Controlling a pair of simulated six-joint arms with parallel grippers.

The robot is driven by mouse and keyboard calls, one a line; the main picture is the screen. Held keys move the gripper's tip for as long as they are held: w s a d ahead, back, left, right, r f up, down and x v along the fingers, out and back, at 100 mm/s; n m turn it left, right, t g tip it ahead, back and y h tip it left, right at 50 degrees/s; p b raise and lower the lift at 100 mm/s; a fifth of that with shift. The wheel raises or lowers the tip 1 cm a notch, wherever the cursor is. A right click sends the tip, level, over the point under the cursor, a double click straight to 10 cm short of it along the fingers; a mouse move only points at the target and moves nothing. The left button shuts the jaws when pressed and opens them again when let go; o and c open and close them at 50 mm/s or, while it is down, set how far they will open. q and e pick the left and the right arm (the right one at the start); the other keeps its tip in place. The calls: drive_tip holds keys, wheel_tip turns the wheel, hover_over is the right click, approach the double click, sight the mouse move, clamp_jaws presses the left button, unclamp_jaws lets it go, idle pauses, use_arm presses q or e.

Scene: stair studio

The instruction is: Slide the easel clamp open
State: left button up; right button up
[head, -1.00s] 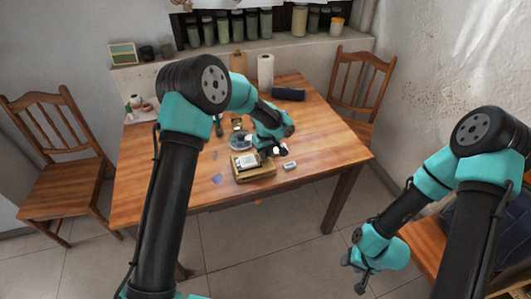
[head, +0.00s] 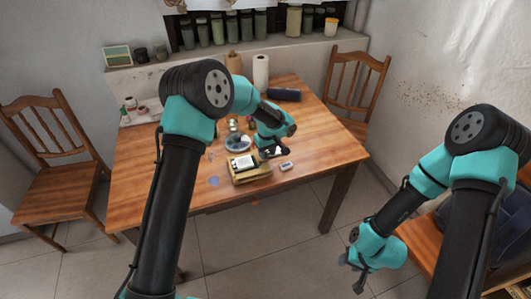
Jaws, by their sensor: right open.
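A small wooden easel (head: 252,179) lies near the front edge of the table, with a white panel (head: 241,162) on it. Its clamp is too small to make out. My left gripper (head: 269,153) is low over the table, at the back right of the easel. Its fingers are dark and tiny here, so I cannot tell whether they are open or touch the easel. My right gripper (head: 356,275) is open and hangs beyond the table's front right, far from the easel.
A small pale block (head: 286,166) lies just right of the easel. The table's right side is clear.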

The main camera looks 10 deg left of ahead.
use_arm(q)
drive_tip(key=shift+o, duration=0.5)
drive_tip(key=shift+a, duration=0.1)
drive_tip(key=shift+r, duration=0.15)
wheel_tip(320, 180, up, 17)
drive_tip(key=shift+d, duration=0.2)
drive_tip(key=shift+w, duration=0.1)
